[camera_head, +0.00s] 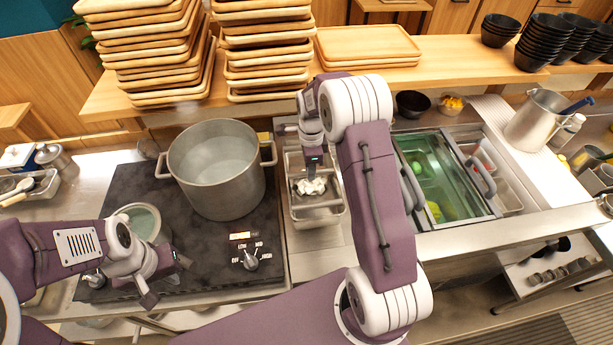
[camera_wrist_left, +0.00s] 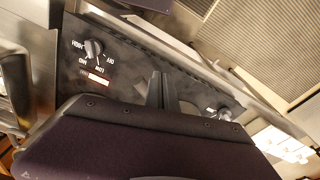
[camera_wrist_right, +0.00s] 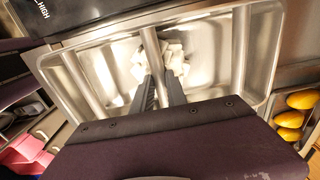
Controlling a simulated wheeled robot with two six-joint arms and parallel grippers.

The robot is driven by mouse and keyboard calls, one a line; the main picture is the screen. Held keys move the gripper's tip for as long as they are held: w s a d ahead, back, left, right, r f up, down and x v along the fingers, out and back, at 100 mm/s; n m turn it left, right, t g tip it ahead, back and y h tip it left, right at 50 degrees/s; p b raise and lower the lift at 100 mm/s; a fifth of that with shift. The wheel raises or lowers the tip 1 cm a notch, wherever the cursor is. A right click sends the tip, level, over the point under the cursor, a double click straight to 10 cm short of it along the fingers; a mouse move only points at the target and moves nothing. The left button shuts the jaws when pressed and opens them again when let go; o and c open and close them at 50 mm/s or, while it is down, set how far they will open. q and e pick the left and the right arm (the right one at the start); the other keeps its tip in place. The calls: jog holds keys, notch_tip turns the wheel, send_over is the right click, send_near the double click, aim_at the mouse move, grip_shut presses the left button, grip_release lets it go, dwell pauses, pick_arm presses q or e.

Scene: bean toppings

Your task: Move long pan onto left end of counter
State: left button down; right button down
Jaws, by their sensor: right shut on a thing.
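The long pan (camera_head: 322,214) is a narrow steel pan in the middle, just right of the stove, with white chunks inside. It fills much of the right wrist view (camera_wrist_right: 92,82), where a narrow bar crosses it. My right gripper (camera_head: 313,172) reaches down over the pan and is shut on that bar (camera_wrist_right: 150,42), with the white chunks just beyond the fingertips.
A large pot (camera_head: 215,200) stands on the black stove (camera_head: 130,190) left of the pan. A smaller pot (camera_head: 146,222) is near my left gripper. A glass-covered bin (camera_head: 440,190) is to the right. Stacked wooden trays (camera_head: 155,50) stand on the shelf behind.

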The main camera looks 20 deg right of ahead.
aim_at(307, 184)
jog(key=shift+w+a+f, duration=0.3)
jog(key=shift+w+a, duration=0.1)
jog(key=shift+a, duration=0.15)
notch_tip(307, 184, down, 4)
jog(key=shift+s+r+p, duration=0.1)
jog(key=shift+r+p, duration=0.1)
jog(key=shift+p, duration=0.4)
jog(key=shift+f, duration=0.3)
jog(key=shift+f, duration=0.1)
jog(key=c, duration=1.3)
grip_release()
jog(key=shift+c, duration=0.2)
